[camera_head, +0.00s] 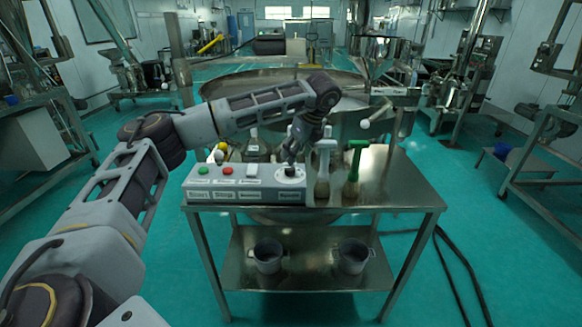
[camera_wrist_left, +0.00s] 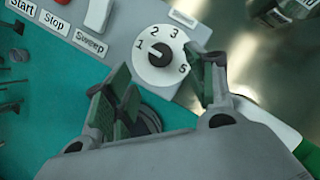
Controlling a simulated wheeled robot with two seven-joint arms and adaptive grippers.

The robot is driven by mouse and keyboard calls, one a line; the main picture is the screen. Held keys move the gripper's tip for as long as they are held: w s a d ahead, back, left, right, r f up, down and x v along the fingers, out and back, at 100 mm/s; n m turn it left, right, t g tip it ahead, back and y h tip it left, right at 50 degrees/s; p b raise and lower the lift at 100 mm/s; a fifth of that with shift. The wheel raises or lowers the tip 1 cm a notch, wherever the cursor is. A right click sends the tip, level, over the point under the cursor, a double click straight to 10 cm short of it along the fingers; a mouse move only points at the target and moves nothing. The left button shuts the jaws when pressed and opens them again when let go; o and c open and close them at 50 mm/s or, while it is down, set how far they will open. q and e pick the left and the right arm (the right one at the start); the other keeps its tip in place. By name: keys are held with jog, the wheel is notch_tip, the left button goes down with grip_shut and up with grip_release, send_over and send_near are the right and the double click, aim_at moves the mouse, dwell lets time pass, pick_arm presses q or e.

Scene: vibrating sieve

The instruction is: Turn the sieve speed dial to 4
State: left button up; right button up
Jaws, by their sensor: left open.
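The speed dial (camera_head: 289,174) is a white disc with a dark knob at the right end of the grey control box (camera_head: 232,195). In the left wrist view the dial (camera_wrist_left: 163,72) shows the numbers 1, 2, 3 and 5; the 4 cannot be made out beside a finger. The knob (camera_wrist_left: 157,53) is small and dark, and which number it points to is unclear. My left gripper (camera_head: 291,155) is over the dial, pointing down. In the wrist view its green-padded fingers (camera_wrist_left: 160,88) are open, with nothing between the pads. My right gripper is not in view.
The box also carries a green button (camera_head: 204,170), a red button (camera_head: 227,170) and a white switch (camera_head: 252,171). Two brushes, one white-handled (camera_head: 324,165) and one green-handled (camera_head: 354,168), stand right of the dial. The metal table (camera_head: 400,185) is bare at right. The large sieve (camera_head: 345,88) stands behind.

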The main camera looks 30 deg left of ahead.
aim_at(290, 168)
pick_arm(q)
jog(key=x, duration=0.6)
jog(key=shift+a+f, duration=0.1)
jog(key=shift+f, duration=0.15)
jog(key=shift+w+a+f+p, duration=0.1)
jog(key=shift+a+f+p, duration=0.15)
jog(key=shift+f, duration=0.25)
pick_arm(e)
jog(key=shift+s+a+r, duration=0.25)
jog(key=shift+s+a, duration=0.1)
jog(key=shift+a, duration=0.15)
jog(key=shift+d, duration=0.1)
pick_arm(q)
jog(key=shift+c, duration=0.9)
jog(key=c, duration=0.8)
jog(key=shift+c, duration=0.2)
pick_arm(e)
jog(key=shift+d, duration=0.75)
pick_arm(q)
jog(key=shift+m, duration=0.3)
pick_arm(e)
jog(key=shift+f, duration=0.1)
